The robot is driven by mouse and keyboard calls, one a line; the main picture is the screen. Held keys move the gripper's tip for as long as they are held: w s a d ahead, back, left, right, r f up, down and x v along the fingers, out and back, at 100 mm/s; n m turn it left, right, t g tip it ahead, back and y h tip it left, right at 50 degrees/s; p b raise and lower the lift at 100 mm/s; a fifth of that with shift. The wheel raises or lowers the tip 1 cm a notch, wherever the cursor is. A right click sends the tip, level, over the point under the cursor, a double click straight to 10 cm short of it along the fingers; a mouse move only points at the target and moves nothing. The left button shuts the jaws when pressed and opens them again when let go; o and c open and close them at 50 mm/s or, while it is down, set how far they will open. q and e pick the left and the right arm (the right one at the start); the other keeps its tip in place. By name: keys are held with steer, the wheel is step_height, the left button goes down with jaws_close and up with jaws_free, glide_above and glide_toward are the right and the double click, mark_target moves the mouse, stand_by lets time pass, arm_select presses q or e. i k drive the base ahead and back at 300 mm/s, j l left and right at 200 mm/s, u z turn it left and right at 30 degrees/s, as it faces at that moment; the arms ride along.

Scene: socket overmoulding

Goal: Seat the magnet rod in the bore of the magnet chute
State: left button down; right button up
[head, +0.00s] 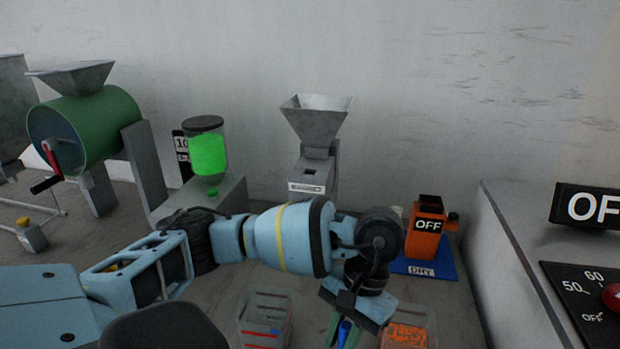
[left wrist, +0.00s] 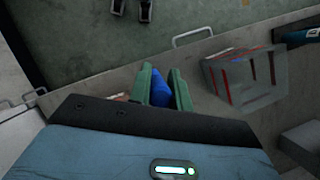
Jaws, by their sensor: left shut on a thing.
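My left gripper (head: 343,335) comes down at the lower centre of the head view, with green fingers. It is shut on a blue thing, which also shows between the fingers (left wrist: 163,88) in the left wrist view. The blue thing may be the magnet rod (left wrist: 161,86); only part of it shows and its ends are hidden. A grey hopper on a sloped chute (head: 314,155) stands against the back wall, apart from the gripper, and looks like the magnet chute. Its label is too small to read and I cannot make out the bore. My right gripper is not in view.
Clear bins stand near the front, one with red and blue bits (head: 264,318), one with orange bits (head: 404,335). An orange OFF box (head: 425,238) sits on a blue base marked DRY. A green drum (head: 88,125) and green-filled jar (head: 208,155) stand left; a grey cabinet (head: 520,260) right.

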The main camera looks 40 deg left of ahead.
mark_target(310, 194)
steer(key=l+u, duration=0.1)
steer(key=u, duration=0.3)
steer(key=l+u, duration=0.15)
steer(key=u, duration=0.2)
steer(key=l+u, duration=0.15)
steer(key=u, duration=0.25)
steer(key=l+u, duration=0.2)
steer(key=u, duration=0.15)
